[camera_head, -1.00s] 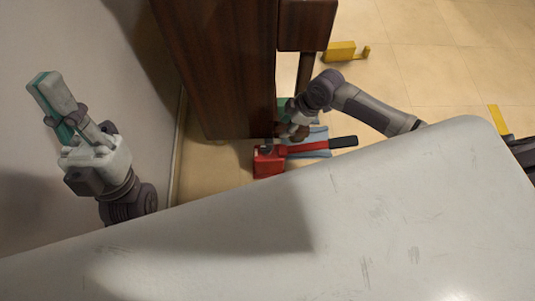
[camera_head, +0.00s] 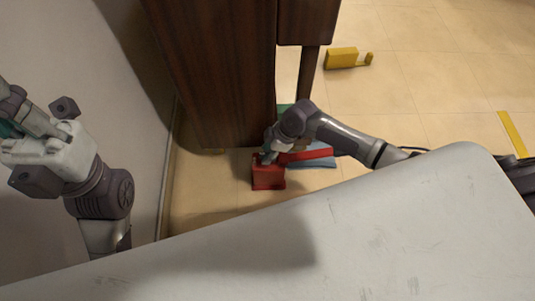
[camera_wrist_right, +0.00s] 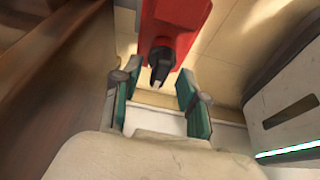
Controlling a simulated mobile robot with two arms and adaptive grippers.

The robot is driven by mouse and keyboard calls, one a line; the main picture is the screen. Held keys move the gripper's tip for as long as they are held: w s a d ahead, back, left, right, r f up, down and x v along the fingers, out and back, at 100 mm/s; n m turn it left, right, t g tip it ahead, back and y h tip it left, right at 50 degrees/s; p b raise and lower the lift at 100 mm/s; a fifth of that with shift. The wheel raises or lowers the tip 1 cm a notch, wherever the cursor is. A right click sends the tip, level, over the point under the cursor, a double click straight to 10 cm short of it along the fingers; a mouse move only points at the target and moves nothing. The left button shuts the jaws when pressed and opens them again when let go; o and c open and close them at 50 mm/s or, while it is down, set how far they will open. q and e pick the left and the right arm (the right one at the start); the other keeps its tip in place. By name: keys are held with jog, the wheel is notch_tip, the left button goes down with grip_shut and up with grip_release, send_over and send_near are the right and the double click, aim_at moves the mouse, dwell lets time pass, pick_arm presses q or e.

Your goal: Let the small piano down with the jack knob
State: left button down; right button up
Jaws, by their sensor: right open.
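The small piano (camera_head: 215,75) is a dark brown wooden body standing near the wall; its side shows at left in the right wrist view (camera_wrist_right: 45,65). A red jack (camera_head: 268,178) lies on the floor at its foot. In the right wrist view the red jack body (camera_wrist_right: 175,25) has a dark knob (camera_wrist_right: 160,62) pointing toward my right gripper (camera_wrist_right: 157,88). The green-padded fingers are open on either side of the line to the knob, which lies just beyond or between their tips. In the head view my right gripper (camera_head: 267,157) is at the jack. My left gripper (camera_head: 15,125) is partly cut off at left.
A blue flat piece (camera_head: 318,163) lies beside the jack under my right arm. A yellow object (camera_head: 342,58) and a yellow strip (camera_head: 512,133) lie on the tiled floor, which is otherwise clear at right.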

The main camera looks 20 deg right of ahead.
jog(key=shift+a+f, duration=0.1)
jog(key=shift+f, duration=0.05)
grip_shut()
